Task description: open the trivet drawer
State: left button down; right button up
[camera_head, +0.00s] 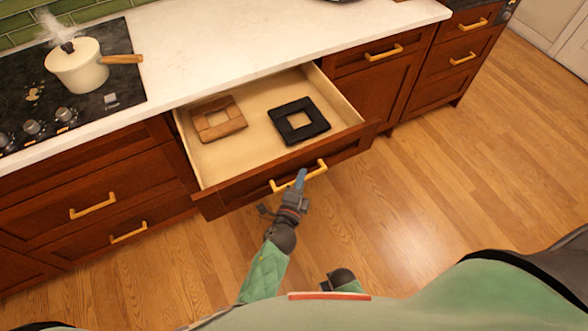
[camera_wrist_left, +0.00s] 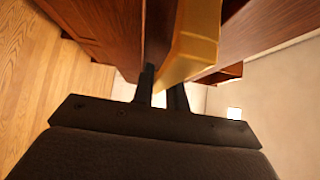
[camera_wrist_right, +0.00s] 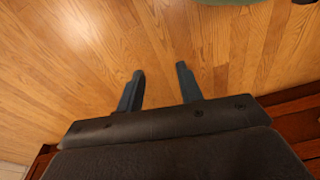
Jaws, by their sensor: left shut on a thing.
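The trivet drawer (camera_head: 340,151) is pulled well out from under the white counter in the head view. Inside it lie a brown wooden square trivet (camera_head: 218,117) at the left and a black square trivet (camera_head: 299,119) at the right. My left gripper (camera_head: 300,180) is shut on the drawer's yellow handle (camera_head: 283,186); the handle also shows between the fingers in the left wrist view (camera_wrist_left: 194,45). My right gripper (camera_wrist_right: 158,85) is open and empty over the wooden floor in the right wrist view. In the head view only a small part of my right arm shows.
A steaming cream pot (camera_head: 78,70) with a wooden handle stands on the black cooktop (camera_head: 120,50) at the upper left. Closed drawers and cabinets flank the open drawer on both sides. The wooden floor (camera_head: 440,180) at right is clear.

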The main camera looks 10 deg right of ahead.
pick_arm(q)
jog(key=shift+s+d, duration=0.2)
jog(key=shift+s, duration=0.4)
pick_arm(e)
jog(key=shift+r, duration=0.45)
pick_arm(q)
jog(key=c, duration=1.4)
grip_release()
